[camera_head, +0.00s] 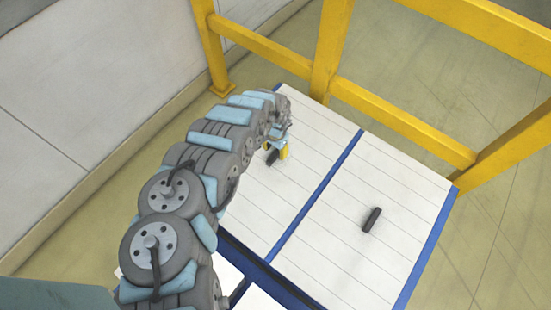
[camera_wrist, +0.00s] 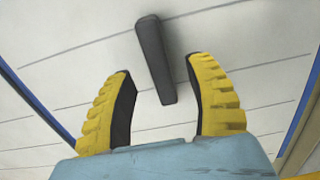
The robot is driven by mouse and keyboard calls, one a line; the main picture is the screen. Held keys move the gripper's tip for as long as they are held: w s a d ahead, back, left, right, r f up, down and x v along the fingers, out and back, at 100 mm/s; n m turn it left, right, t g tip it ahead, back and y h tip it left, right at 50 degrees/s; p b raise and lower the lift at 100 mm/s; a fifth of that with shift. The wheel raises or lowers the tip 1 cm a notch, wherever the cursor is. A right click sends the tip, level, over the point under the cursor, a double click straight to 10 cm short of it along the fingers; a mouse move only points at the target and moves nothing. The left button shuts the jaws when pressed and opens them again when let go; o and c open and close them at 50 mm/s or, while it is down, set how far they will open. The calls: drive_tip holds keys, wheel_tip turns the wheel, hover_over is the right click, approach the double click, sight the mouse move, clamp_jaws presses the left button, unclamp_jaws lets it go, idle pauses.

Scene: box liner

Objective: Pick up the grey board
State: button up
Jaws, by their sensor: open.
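A dark grey board (camera_wrist: 154,58), short and bar-shaped, lies on a white slatted panel (camera_head: 302,177). In the wrist view it lies lengthwise, slightly tilted, in line with the gap between my fingers. My gripper (camera_wrist: 159,68) is open, with a yellow, black-padded finger to each side of the board and no visible contact. In the head view my gripper (camera_head: 277,152) is low over the left panel, with a dark piece showing beside it, partly covered by the gripper. A second dark grey board (camera_head: 371,219) lies alone on the right panel.
Blue edging (camera_head: 317,197) divides the two white panels. A yellow guard rail (camera_head: 400,122) runs along the far side, with posts at its corners. A pale wall (camera_head: 90,85) stands at the left. The panel around the second board is clear.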

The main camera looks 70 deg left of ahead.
drive_tip(key=shift+f+b, duration=0.45)
drive_tip(key=shift+f, duration=0.9)
clamp_jaws()
